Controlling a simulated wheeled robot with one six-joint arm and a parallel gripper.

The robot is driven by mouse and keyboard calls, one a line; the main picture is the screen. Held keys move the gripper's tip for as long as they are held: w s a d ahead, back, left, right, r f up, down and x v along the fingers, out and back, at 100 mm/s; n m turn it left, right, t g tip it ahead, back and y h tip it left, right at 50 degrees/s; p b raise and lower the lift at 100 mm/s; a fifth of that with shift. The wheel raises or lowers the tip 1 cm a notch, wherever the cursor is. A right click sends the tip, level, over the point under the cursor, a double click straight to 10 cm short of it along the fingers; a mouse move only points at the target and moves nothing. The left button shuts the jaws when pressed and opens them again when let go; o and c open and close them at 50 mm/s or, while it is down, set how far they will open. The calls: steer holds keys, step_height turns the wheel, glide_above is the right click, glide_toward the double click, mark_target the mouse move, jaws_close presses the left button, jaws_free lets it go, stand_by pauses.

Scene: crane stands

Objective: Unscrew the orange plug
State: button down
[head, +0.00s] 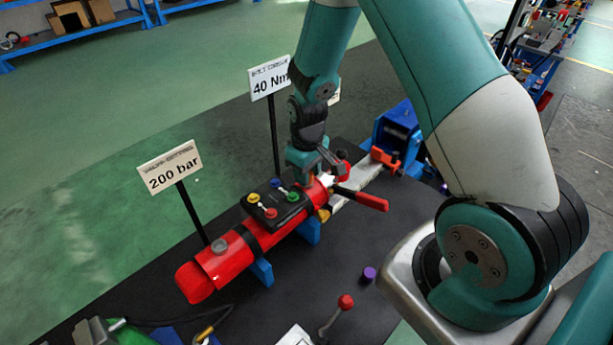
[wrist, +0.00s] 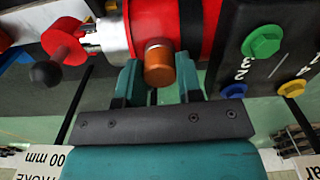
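The orange plug (wrist: 159,62) sticks out of the red cylinder (wrist: 152,20) in the wrist view. It is a short round stub with a flat end. My gripper (wrist: 160,80) has one finger on each side of the plug, with narrow gaps showing, so it looks open around it. In the head view my gripper (head: 316,174) points down at the right part of the red cylinder (head: 228,262). The plug is hidden there behind the gripper.
A black block with coloured caps (head: 272,208) sits on the cylinder beside my gripper. A red handle (head: 362,199) juts out at right. Signs on posts, "200 bar" (head: 170,167) and "40 Nm" (head: 269,82), stand behind. A purple cylinder (head: 369,274) and red-knobbed lever (head: 345,302) are in front.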

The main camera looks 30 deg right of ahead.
steer(key=shift+r, duration=0.15)
steer(key=n, duration=0.5)
stand_by(0.4)
steer(key=shift+n, duration=1.1)
steer(key=n, duration=0.3)
steer(key=n, duration=0.3)
steer(key=shift+n, duration=1.2)
